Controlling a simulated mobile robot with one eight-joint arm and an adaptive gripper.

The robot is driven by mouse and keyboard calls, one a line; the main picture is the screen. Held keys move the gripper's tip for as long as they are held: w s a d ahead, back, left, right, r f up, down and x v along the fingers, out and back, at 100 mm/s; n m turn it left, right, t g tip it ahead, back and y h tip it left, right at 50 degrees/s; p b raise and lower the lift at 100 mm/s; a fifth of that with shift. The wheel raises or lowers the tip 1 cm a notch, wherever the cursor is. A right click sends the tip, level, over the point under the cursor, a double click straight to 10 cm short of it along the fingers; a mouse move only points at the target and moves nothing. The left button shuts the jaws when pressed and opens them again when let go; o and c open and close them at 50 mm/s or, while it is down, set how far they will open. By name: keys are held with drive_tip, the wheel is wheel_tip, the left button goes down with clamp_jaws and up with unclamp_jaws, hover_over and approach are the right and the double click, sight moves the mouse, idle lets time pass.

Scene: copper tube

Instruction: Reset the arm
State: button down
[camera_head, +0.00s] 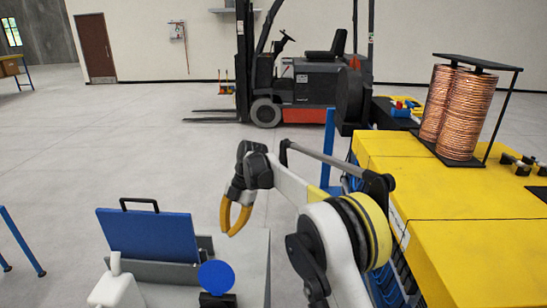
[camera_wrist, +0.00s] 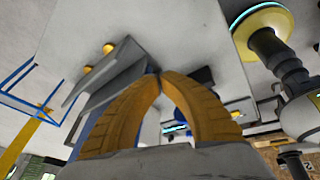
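My gripper (camera_head: 232,233) hangs from the end of my bent arm in the middle of the head view, over the right part of a grey-topped surface. Its two yellow fingers point down. In the wrist view, the fingertips of my gripper (camera_wrist: 160,76) meet, and nothing shows between them. My white and yellow arm rises from the bottom of the head view and bends over to the left. Copper tube coils (camera_head: 462,110) stand upright in a black frame on the yellow workbench (camera_head: 450,225) at the right, well away from my gripper.
A blue panel with a black handle (camera_head: 150,235) stands at the lower left, beside my gripper. The yellow workbench lies close to my arm's right side. A forklift (camera_head: 305,85) stands at the back. Open floor (camera_head: 100,150) lies to the left.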

drive_tip(key=s+d+r+m+t+b, duration=0.25)
drive_tip(key=d+r+m, duration=0.2)
drive_tip(key=d, duration=0.25)
drive_tip(key=s+d+r+m+t+b, duration=0.1)
drive_tip(key=s+d+r+m, duration=0.2)
drive_tip(key=d+m, duration=0.4)
drive_tip(key=s+d+r+m+t+b, duration=0.1)
drive_tip(key=s+d+r+m+t, duration=0.2)
drive_tip(key=d, duration=0.5)
drive_tip(key=s+d+f+m+t+h+b, duration=0.1)
drive_tip(key=s+d+f+m, duration=0.3)
drive_tip(key=s+d+m, duration=0.4)
drive_tip(key=s+d+f+m+t+h+b, duration=0.2)
drive_tip(key=s+d+f+m+b, duration=0.2)
drive_tip(key=s+d+m, duration=0.4)
drive_tip(key=s+d, duration=0.1)
drive_tip(key=s, duration=0.4)
drive_tip(key=shift+f+m+t, duration=0.3)
drive_tip(key=shift+m+t, duration=0.05)
drive_tip(key=shift+s, duration=0.1)
